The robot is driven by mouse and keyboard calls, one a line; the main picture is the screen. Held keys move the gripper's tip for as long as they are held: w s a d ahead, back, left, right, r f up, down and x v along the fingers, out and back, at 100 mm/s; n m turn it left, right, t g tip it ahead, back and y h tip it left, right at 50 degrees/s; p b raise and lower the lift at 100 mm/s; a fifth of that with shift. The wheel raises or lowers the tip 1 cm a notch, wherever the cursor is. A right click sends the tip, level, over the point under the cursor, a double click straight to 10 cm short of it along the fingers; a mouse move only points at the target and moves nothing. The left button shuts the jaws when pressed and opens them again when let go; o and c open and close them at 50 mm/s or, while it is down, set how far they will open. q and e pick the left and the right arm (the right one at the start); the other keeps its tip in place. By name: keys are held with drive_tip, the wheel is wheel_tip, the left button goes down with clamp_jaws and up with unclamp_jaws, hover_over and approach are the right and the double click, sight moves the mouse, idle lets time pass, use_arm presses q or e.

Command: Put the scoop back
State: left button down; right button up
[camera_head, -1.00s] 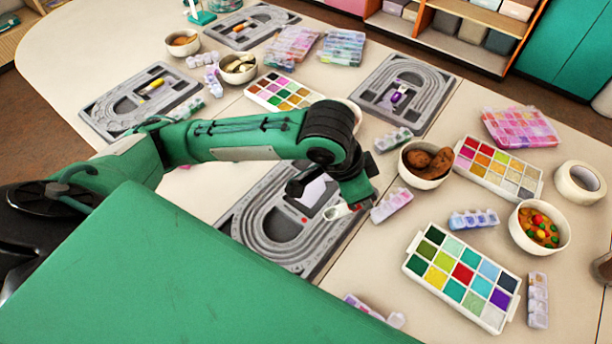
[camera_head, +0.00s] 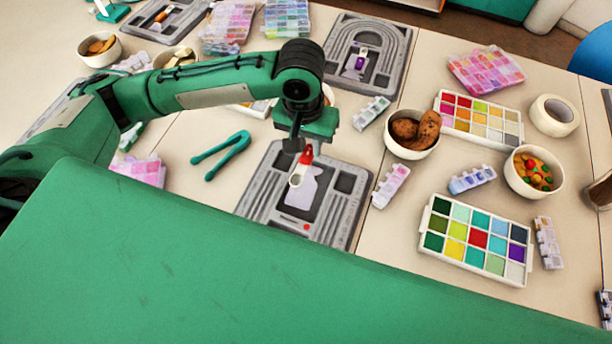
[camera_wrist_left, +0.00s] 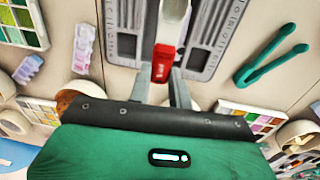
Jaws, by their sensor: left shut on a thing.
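My left gripper (camera_head: 306,147) is shut on the red handle of the scoop (camera_head: 306,156). The scoop hangs head-down over the nearest grey bead board (camera_head: 265,200). Its white head is over a pale scoop-like shape (camera_head: 301,193) on the board's middle panel. I cannot tell whether the scoop touches the board. In the left wrist view the red handle (camera_wrist_left: 163,63) sits between the fingers, and the pale head points to the top edge, over the board (camera_wrist_left: 205,50). My right gripper is not in view.
Green tweezers (camera_head: 222,156) lie left of the board. A pink bead case (camera_head: 391,184), a bowl of brown items (camera_head: 386,145) and a color palette tray (camera_head: 428,222) stand to its right. Another grey board (camera_head: 396,80) lies behind. My green body covers the front.

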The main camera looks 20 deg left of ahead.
use_arm(q)
approach(309, 185)
drive_tip(key=f, duration=0.5)
drive_tip(key=shift+w+d+f, duration=0.1)
drive_tip(key=shift+d, duration=0.15)
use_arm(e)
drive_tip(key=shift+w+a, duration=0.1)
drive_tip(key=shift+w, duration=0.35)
use_arm(q)
drive_tip(key=shift+f, duration=0.1)
drive_tip(key=shift+f, duration=0.35)
drive_tip(key=c, duration=1.7)
unclamp_jaws()
drive_tip(key=shift+f, duration=0.1)
drive_tip(key=o, duration=0.4)
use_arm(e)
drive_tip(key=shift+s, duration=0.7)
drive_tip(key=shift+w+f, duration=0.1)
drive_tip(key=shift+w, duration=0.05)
